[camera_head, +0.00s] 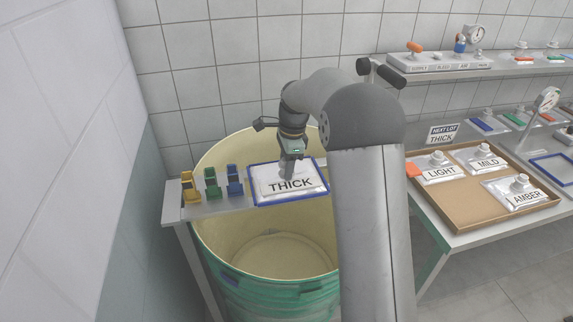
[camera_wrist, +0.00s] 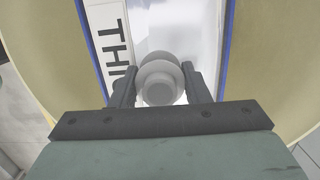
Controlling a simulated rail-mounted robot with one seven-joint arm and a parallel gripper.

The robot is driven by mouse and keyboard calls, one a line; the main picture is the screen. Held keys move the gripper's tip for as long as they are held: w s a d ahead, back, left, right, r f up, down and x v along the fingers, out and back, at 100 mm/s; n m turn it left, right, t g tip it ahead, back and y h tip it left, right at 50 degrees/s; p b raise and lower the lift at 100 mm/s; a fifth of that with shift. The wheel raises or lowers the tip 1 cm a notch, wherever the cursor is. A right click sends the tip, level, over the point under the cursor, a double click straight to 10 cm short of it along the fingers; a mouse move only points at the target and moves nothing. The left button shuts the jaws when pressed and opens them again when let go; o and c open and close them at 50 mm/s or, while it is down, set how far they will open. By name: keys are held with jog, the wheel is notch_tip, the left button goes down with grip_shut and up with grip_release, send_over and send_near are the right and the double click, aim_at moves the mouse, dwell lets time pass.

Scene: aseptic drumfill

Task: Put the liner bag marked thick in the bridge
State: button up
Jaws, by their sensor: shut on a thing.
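The white liner bag marked THICK (camera_head: 291,184) lies within the blue-framed bridge (camera_head: 288,204) over the open drum, as far as the head view shows. In the wrist view its label letters (camera_wrist: 118,50) show at the left and its round grey spout (camera_wrist: 160,80) stands between my fingers. My gripper (camera_head: 287,168) points down at the bag. In the wrist view my gripper (camera_wrist: 160,92) is shut on the spout of the bag. The blue edges of the frame run along both sides of the bag there. Whether the bag's underside fully rests on the bridge is hidden.
Yellow, green and blue clamps (camera_head: 210,182) stand on the shelf left of the bridge. The cream-lined green drum (camera_head: 270,290) is below. At right, a brown tray (camera_head: 465,218) holds bags marked LIGHT, MILD and AMBER. A sign (camera_head: 442,134) reads NEXT LOT THICK.

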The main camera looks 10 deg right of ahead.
jog(key=shift+f, duration=0.1)
jog(key=o, duration=1.4)
jog(key=r, duration=0.4)
jog(key=d+r, duration=0.1)
jog(key=r, duration=0.6)
jog(key=shift+d+r+b, duration=0.2)
jog(key=shift+r+b, duration=0.15)
jog(key=shift+r, duration=0.25)
jog(key=s+f+n, duration=0.3)
jog(key=s+n, duration=0.3)
jog(key=s, duration=0.6)
jog(key=s+a+f+n+h, duration=0.1)
jog(key=s+f+n, duration=0.3)
jog(key=s, duration=0.7)
jog(key=s+f+n, duration=0.4)
jog(key=s+n, duration=0.4)
jog(key=s, duration=0.4)
jog(key=shift+s+a+t, duration=0.3)
jog(key=shift+s, duration=0.05)
